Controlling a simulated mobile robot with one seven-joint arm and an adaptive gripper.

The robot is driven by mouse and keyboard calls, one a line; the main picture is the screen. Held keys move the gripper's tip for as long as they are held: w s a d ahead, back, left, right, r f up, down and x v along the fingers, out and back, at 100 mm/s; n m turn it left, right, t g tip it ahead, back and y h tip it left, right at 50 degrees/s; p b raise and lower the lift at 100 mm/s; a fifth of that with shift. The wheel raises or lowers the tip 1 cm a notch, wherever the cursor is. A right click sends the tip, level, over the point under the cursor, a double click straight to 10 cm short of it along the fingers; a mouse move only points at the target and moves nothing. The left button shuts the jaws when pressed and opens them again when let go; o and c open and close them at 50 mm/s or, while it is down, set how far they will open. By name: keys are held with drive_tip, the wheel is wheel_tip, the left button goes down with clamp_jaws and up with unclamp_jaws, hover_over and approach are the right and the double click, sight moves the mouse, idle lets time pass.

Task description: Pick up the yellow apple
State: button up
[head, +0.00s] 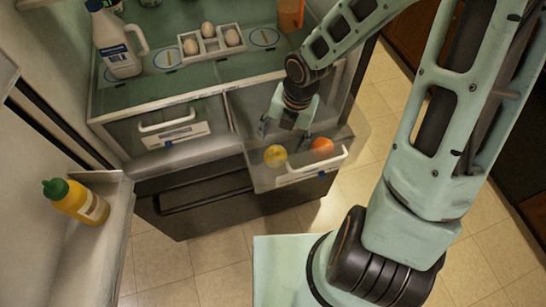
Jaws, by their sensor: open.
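The yellow apple (275,155) lies in the pulled-out clear right drawer (262,183) of the fridge. It is small and yellow, near the drawer's left side. My gripper (284,138) points down above the drawer, just above and behind the apple in the picture. Its fingers are apart and nothing shows between them. An orange-red round fruit (321,146) lies in the same drawer to the right of the apple, a short gap away. The exact height of the gripper over the apple is hard to tell.
The left drawer (165,124) is shut. On the glass shelf above stand a milk jug (118,45), an egg tray (213,46) and an orange container (290,14). A yellow bottle with a green cap (82,203) stands in the open door's shelf. Tiled floor lies in front.

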sight(277, 151)
drive_tip(key=f+b, duration=0.1)
drive_tip(key=f, duration=0.2)
drive_tip(key=a+f+b, duration=0.1)
drive_tip(key=f, duration=0.2)
drive_tip(key=f+b, duration=0.1)
drive_tip(key=f, duration=0.2)
drive_tip(key=shift+w+a, duration=0.25)
drive_tip(key=shift+w, duration=0.15)
drive_tip(key=c, duration=1.4)
